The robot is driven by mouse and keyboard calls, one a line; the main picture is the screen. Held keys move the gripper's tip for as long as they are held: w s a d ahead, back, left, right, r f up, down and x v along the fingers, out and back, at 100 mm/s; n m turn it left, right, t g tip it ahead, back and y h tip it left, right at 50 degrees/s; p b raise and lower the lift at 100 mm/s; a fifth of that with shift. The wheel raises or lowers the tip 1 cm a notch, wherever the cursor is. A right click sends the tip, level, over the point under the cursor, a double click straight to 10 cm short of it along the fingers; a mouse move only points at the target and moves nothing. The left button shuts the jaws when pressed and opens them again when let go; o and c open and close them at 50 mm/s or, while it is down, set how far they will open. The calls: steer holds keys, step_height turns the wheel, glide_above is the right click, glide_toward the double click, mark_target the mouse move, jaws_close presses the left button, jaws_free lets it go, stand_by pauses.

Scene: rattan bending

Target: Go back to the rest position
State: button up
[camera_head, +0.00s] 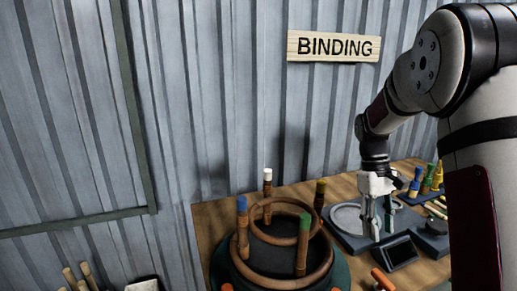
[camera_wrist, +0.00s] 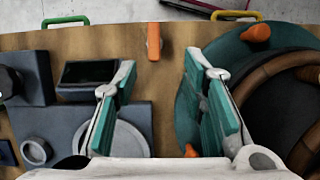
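My gripper (camera_head: 376,215) is above the wooden table (camera_head: 207,225), over the dark device with a round pale plate (camera_head: 347,219). In the wrist view my gripper (camera_wrist: 165,95) has its two teal-padded fingers wide apart, with nothing between them. It is open and empty. A bent rattan ring (camera_head: 290,279) sits around the dark round form (camera_head: 268,256) to the left of my gripper, with a smaller ring (camera_head: 262,209) higher up. Posts with blue (camera_head: 242,204), white (camera_head: 267,174), green (camera_head: 305,222) and olive (camera_head: 321,187) tops stand around it.
An orange-handled tool (camera_wrist: 153,42) lies near the table edge. A small dark screen (camera_head: 401,251) stands in front of my gripper. Blue, green and yellow clamps (camera_head: 427,181) stand at the right. A BINDING sign (camera_head: 333,46) hangs on the corrugated wall. Rods (camera_head: 78,277) stand at lower left.

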steer(key=s+a+r+m+t+p, duration=0.1)
steer(key=s+a+r+t, duration=0.1)
steer(key=s+a+r, duration=0.35)
steer(key=s+a+r+t+p, duration=0.1)
steer(key=s+a+r+t, duration=0.15)
steer(key=s+r, duration=0.5)
steer(key=s+a+r+m+t+p, duration=0.1)
steer(key=s+a, duration=0.2)
steer(key=s, duration=0.4)
steer(key=s+a+r+t+y+p, duration=0.1)
steer(key=s+a+t, duration=0.1)
steer(key=s, duration=0.5)
steer(key=shift+s+a+r+m+p, duration=0.2)
steer(key=shift+a+r+m+p, duration=0.2)
steer(key=shift+a, duration=0.1)
steer(key=shift+t, duration=0.25)
